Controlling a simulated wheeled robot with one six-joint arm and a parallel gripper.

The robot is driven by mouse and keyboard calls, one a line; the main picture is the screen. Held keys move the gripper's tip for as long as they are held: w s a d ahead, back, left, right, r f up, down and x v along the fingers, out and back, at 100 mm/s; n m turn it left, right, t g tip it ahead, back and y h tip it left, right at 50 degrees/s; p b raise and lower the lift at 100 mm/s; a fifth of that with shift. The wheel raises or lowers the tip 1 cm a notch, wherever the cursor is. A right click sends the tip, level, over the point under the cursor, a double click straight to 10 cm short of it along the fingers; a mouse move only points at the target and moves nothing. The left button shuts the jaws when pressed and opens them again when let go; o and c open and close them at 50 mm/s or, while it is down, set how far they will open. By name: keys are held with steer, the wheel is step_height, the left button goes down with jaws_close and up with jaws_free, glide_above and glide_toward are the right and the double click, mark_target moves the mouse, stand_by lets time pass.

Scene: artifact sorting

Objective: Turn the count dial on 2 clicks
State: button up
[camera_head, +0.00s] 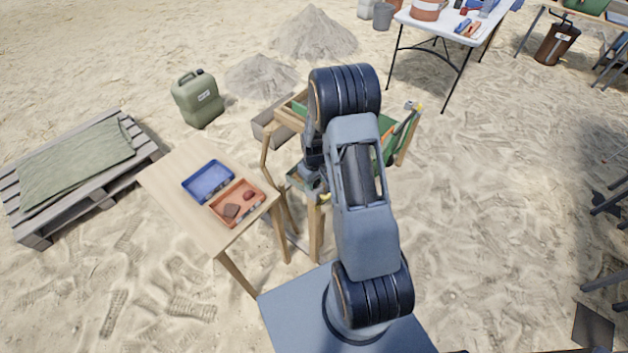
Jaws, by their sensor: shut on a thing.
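My gripper (316,190) points down at the near left corner of a wooden stand (315,232) with green parts, left of my forearm. It is shut, low against the stand's near edge. My wrist and arm cover much of this spot. The count dial cannot be made out; it is hidden at the jaws, so its setting cannot be read.
A light wooden table (172,185) at left holds a blue tray (208,181) and an orange tray (222,211) with reddish pieces. A pallet (32,238) with green cloth, a green jerrycan (198,99) and a white table (440,27) stand farther out on sand.

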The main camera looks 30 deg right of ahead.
steer(key=m+b, duration=0.2)
steer(key=m, duration=0.1)
steer(key=shift+f+m+b, duration=0.15)
steer(key=shift+m+b, duration=0.2)
steer(key=shift+m, duration=0.05)
steer(key=m+b, duration=0.2)
steer(key=m, duration=0.3)
steer(key=shift+m+b, duration=0.3)
steer(key=m+b, duration=0.1)
steer(key=m, duration=0.3)
steer(key=shift+b, duration=0.3)
steer(key=shift+m+b, duration=0.55)
steer(key=shift+m, duration=1.75)
steer(key=o, duration=0.9)
steer(key=shift+r, duration=0.2)
